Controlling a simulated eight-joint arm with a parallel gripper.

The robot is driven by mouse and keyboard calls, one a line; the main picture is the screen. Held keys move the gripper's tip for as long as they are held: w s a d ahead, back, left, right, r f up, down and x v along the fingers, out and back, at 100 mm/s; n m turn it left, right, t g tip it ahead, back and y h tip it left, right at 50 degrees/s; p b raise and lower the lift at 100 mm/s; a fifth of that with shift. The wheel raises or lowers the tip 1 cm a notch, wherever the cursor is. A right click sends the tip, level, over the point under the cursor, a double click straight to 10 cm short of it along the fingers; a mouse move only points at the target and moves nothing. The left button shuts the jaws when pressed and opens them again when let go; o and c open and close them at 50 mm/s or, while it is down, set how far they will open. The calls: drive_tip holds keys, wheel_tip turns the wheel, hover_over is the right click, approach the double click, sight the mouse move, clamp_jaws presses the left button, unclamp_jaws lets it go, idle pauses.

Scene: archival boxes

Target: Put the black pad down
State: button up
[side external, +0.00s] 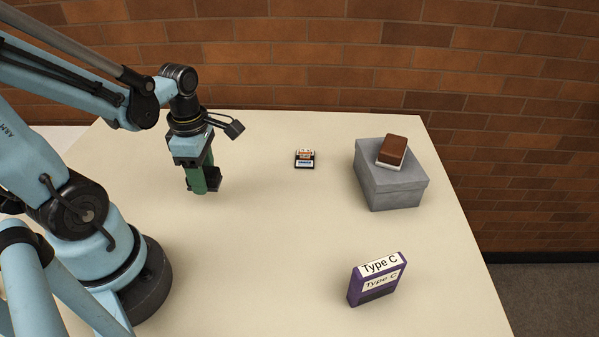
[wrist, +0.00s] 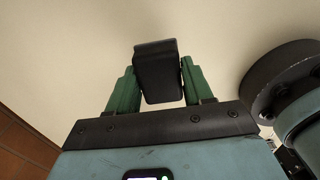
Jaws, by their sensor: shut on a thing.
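The black pad (wrist: 158,75) is held between the two green fingers of my gripper (wrist: 156,82) in the wrist view. In the side external view, my gripper (side external: 204,180) points down over the left part of the table, with the dark pad (side external: 213,181) showing at its fingertips. The pad is close to the tabletop. I cannot tell whether it touches it. The fingers hide part of the pad in the side view.
On the cream table (side external: 270,230), a small black labelled object (side external: 305,160) lies at the back middle. A grey box (side external: 392,185) with a brown-and-white block (side external: 392,151) on top stands at right. A purple "Type C" box (side external: 377,280) stands at front right. The table's middle is clear.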

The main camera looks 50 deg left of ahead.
sight(209, 199)
drive_tip(key=shift+a+f, duration=0.15)
drive_tip(key=shift+f, duration=1.95)
drive_tip(key=shift+f, duration=0.1)
drive_tip(key=o, duration=1)
